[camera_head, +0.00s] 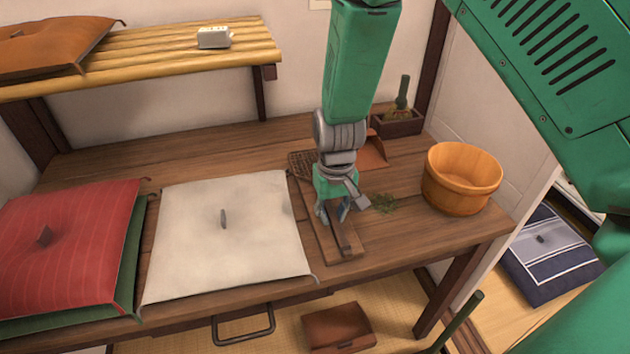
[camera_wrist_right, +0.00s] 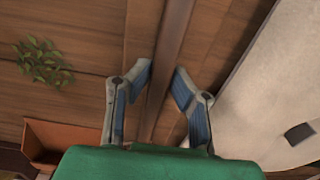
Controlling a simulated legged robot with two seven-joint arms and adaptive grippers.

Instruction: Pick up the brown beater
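The brown beater lies on the wooden table; its woven head (camera_head: 301,160) shows behind my right gripper and its thin handle (camera_head: 345,243) comes out in front along a flat board. My right gripper (camera_head: 334,218) points down over the handle. In the right wrist view the dark handle (camera_wrist_right: 168,55) runs lengthwise between the two fingers (camera_wrist_right: 163,72), with a gap on each side. The fingers are apart; I cannot tell how far above the handle they are. The wrist hides the beater's middle in the head view. My left gripper is not in view.
A white cushion (camera_head: 190,245) lies just left of the beater, a red cushion (camera_head: 70,235) further left. A slatted shelf (camera_head: 150,48) is above.

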